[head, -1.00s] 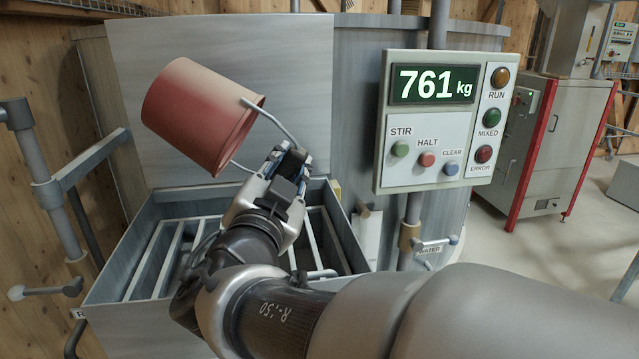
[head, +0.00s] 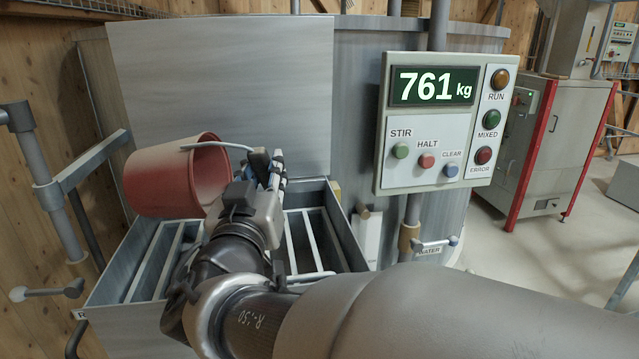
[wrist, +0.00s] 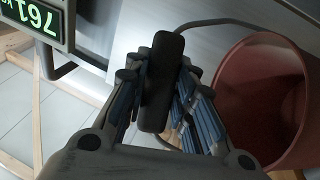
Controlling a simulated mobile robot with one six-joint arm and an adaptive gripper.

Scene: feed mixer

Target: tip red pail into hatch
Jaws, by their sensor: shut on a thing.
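The red pail (head: 165,175) hangs over the left part of the open hatch (head: 345,232) in the head view. It lies on its side, its mouth turned to the right. My gripper (head: 270,165) is right of the pail and shut on its wire handle, at the handle's dark grip. In the wrist view my gripper (wrist: 158,95) shows its fingers on both sides of the dark grip. The pail (wrist: 262,110) is at the right there, its mouth facing the camera; the reddish inside shows no clear contents. The hatch has slats across its opening.
A control panel (head: 440,120) reading 761 kg stands right of the hatch, with STIR, HALT and CLEAR buttons. The raised grey lid (head: 220,80) stands behind the hatch. A pipe rail (head: 45,170) is close on the left. A water valve (head: 432,245) sits below the panel.

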